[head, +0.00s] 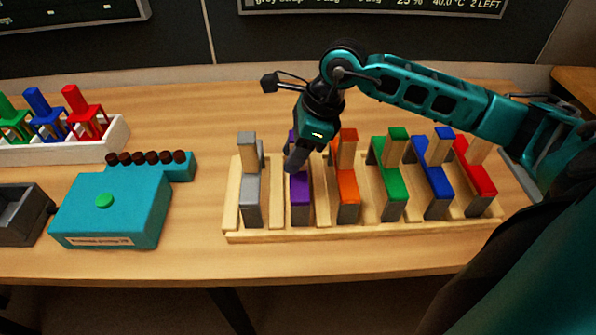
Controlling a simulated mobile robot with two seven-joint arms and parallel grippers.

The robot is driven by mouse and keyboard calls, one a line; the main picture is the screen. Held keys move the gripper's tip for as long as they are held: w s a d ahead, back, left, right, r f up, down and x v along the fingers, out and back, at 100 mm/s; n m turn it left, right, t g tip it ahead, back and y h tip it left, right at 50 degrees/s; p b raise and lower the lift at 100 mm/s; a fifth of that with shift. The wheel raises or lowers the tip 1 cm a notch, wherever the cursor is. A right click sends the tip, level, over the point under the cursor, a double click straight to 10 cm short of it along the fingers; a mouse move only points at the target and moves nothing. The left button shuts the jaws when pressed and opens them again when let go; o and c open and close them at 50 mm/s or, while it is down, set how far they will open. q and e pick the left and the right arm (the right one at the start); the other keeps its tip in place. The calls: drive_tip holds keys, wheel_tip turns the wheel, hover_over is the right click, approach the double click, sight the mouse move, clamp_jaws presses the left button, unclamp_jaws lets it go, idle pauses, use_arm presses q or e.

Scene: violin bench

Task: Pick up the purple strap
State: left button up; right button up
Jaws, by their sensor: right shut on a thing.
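The purple strap (300,189) sits over a block in the wooden rack (362,232), between the grey strap and the orange strap. My right gripper (294,160) comes down from above onto the back part of the purple strap and is shut on it. The gripper hides much of the strap's upper part. The strap still stands in its slot of the rack. My left gripper is not in view.
The grey strap (250,188) stands close on the left and the orange strap (347,185) close on the right. Green, blue and red straps stand further right. A teal box (115,208) with a green button and a white rack (60,151) lie left.

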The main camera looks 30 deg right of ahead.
clamp_jaws()
drive_tip(key=shift+r, duration=0.1)
idle(0.4)
